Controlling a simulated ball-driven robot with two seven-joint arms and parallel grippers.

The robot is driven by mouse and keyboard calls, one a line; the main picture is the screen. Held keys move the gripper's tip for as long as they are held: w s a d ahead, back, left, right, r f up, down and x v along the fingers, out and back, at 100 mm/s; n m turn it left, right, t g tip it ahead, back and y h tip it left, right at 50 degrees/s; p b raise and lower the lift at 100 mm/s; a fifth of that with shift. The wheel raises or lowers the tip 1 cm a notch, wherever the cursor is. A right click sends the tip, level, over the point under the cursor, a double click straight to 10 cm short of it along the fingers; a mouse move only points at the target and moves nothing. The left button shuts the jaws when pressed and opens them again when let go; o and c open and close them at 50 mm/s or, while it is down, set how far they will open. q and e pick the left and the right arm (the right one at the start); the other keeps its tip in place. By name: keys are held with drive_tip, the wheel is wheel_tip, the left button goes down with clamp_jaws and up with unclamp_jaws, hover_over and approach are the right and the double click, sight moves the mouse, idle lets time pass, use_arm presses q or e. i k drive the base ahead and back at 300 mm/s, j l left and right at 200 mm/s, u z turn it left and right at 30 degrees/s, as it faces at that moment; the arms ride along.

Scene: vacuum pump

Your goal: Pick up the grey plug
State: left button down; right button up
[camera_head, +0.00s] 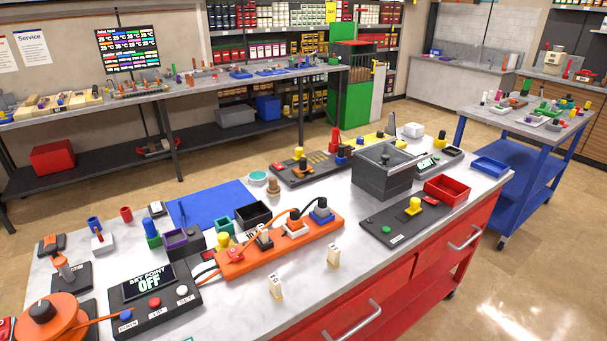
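An orange power strip (278,246) lies across the middle of the white-topped red workbench (330,275). Several plugs sit on it. One with a greyish body and dark top (264,240) looks most like the grey plug, but it is too small to be sure. Orange cables run among the plugs. Neither of my grippers is in view.
A set-point controller (155,300) and an orange cable reel (48,318) stand front left. A dark grey box (384,171) stands behind right, beside a panel with a yellow knob (414,207). Two small cream pieces stand in front of the strip, where the bench is mostly clear.

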sight(321, 210)
drive_tip(key=u, duration=0.35)
drive_tip(key=i+l+u, duration=0.1)
drive_tip(key=u, duration=0.25)
drive_tip(key=l+u, duration=0.15)
drive_tip(key=u, duration=0.2)
drive_tip(key=i+l+u, duration=0.1)
drive_tip(key=l+u, duration=0.35)
drive_tip(key=l, duration=0.35)
drive_tip(key=l+u, duration=0.4)
drive_tip(key=l, duration=0.45)
